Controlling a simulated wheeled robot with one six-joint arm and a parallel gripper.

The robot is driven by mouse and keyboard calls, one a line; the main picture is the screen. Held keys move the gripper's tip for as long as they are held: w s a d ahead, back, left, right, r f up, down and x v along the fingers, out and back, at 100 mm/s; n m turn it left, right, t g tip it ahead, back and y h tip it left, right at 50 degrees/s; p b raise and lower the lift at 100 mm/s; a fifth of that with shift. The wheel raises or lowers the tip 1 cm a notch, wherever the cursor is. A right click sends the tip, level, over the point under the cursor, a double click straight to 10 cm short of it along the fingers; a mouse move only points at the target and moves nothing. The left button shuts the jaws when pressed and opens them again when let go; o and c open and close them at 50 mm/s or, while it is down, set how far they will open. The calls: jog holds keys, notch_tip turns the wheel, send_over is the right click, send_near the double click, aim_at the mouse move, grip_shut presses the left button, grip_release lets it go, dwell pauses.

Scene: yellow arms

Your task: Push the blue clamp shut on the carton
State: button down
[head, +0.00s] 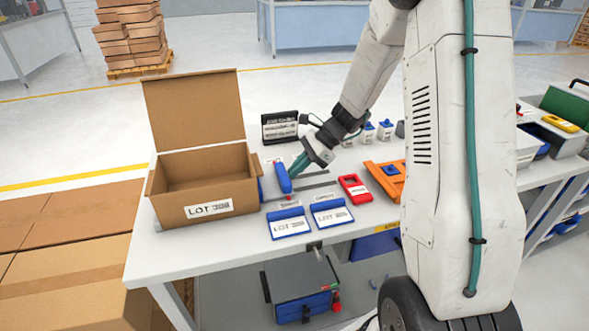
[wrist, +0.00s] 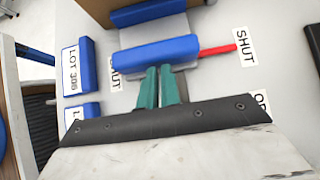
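The carton (head: 205,185), labelled LOT 308, stands open on the table with its lid raised. The blue clamp (head: 282,177) is beside its right wall. In the wrist view the clamp's blue bar (wrist: 155,52) lies across a grey plate, and a red pointer (wrist: 218,50) sticks out beside a SHUT label (wrist: 244,46). A second blue piece (wrist: 145,12) is by the carton. My gripper (head: 297,165) is at the clamp on the side away from the carton. Its teal fingers (wrist: 160,72) are together, tips at the bar's near edge; contact is hard to tell.
Two blue-edged labelled pieces (head: 332,212) lie at the table's front. A red item (head: 355,187) and an orange holder (head: 386,180) lie right of the clamp. A black label box (head: 280,127) stands behind. An OP label (wrist: 261,100) is partly hidden by my gripper.

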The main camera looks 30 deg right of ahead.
jog(key=d, duration=0.4)
jog(key=shift+s+d+r, duration=0.1)
jog(key=shift+s+r, duration=0.15)
jog(key=shift+s, duration=0.1)
jog(key=v, duration=0.9)
jog(key=shift+d, duration=0.2)
jog(key=shift+s+r, duration=0.1)
jog(key=shift+s, duration=0.05)
